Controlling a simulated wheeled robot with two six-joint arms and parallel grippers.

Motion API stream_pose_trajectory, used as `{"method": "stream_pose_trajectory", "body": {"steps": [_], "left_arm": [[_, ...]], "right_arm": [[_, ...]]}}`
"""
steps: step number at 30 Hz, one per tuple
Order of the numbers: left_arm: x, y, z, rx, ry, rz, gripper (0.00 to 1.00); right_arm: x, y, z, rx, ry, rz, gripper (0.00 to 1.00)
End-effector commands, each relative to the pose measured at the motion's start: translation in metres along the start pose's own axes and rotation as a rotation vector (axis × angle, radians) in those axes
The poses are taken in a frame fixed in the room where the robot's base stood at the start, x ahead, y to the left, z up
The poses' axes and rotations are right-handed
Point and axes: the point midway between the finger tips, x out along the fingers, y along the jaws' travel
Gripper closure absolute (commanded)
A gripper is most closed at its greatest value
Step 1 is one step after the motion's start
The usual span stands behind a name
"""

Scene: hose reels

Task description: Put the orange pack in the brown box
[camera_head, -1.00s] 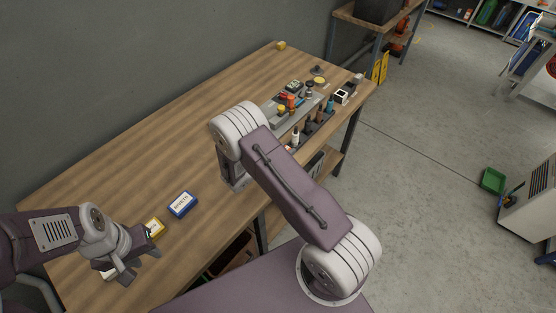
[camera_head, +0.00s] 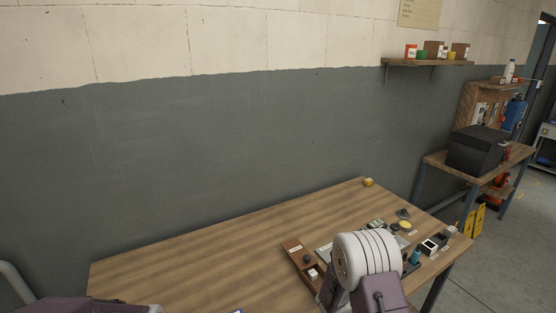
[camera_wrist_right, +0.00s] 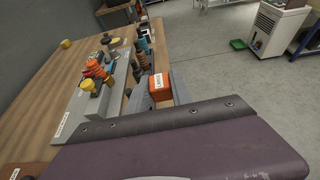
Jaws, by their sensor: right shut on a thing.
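An orange pack (camera_wrist_right: 160,87) with a white label shows in the right wrist view, between the grey fingers of my right gripper (camera_wrist_right: 158,94). The gripper is shut on it, above the right edge of the workbench. In the head view my right arm covers that spot, so pack and gripper are hidden there. Brown boxes stand on the wall shelf, one (camera_head: 434,49) left of another (camera_head: 460,50); I cannot tell whether either is the task's box. My left gripper is out of view; only part of my left arm shows at the bottom left.
The workbench (camera_head: 220,262) is bare on its left and middle. A grey tray (camera_wrist_right: 82,118) with several small items lies on its right part. A black box (camera_head: 478,150) stands on a side table (camera_head: 440,162).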

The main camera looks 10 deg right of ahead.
Motion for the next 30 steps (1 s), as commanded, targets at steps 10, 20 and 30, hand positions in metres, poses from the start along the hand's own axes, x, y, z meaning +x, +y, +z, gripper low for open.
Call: {"method": "stream_pose_trajectory", "body": {"steps": [10, 20, 30], "left_arm": [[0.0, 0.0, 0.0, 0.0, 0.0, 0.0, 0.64], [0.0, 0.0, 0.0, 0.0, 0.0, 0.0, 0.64], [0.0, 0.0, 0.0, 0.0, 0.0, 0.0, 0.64]], "right_arm": [[-0.111, 0.072, -0.072, -0.131, 0.002, 0.298, 1.0], [-0.191, 0.043, -0.124, -0.162, -0.001, 0.382, 1.0], [-0.184, 0.001, -0.115, -0.093, 0.0, 0.229, 1.0]]}}
